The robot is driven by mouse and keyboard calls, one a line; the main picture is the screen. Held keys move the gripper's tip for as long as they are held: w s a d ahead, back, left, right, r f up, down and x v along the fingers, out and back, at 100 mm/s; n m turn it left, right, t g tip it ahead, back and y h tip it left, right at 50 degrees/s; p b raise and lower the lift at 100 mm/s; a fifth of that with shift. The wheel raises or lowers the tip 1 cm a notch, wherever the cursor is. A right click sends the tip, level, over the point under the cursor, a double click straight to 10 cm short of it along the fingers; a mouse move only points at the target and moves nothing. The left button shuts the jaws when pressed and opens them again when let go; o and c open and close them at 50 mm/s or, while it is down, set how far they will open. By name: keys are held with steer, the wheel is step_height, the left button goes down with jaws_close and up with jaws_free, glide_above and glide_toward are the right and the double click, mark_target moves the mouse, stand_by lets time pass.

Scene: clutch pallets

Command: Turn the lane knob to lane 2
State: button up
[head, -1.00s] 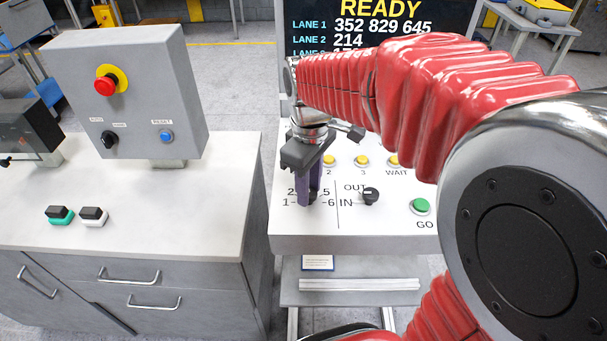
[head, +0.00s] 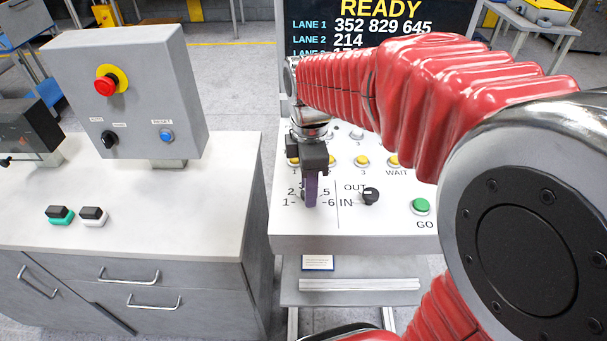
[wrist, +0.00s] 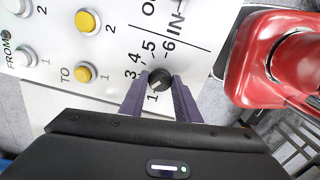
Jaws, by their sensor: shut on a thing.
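The lane knob (wrist: 160,79) is a small black round knob with a white mark, on the white panel with numbers 1 to 6 around it. In the wrist view it sits between the tips of my gripper's two purple fingers (wrist: 159,88), which are shut on it. Its white mark points to the lower left there, toward the 1 side; the exact number is hard to tell, and the 2 is hidden by a finger. In the head view my gripper (head: 311,203) points down at the dial and mostly hides the knob.
The IN/OUT knob (head: 370,196) stands close to the right of the dial. Yellow buttons (head: 362,161) are behind it, and the green GO button (head: 420,206) is at the right. A screen (head: 350,28) reads READY. A grey control box (head: 135,95) stands on the left cabinet.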

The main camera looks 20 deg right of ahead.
stand_by(0.4)
steer(key=o, duration=1)
steer(key=shift+o, duration=0.2)
steer(key=shift+r, duration=0.15)
step_height(320, 180, up, 14)
steer(key=shift+f, duration=0.25)
steer(key=s+d+f+m+t, duration=0.1)
steer(key=s+f+m+t, duration=0.4)
steer(key=s+f+m, duration=0.3)
steer(key=shift+s+f+m+t, duration=0.3)
steer(key=shift+s+m, duration=2)
steer(key=shift+m, duration=1.9)
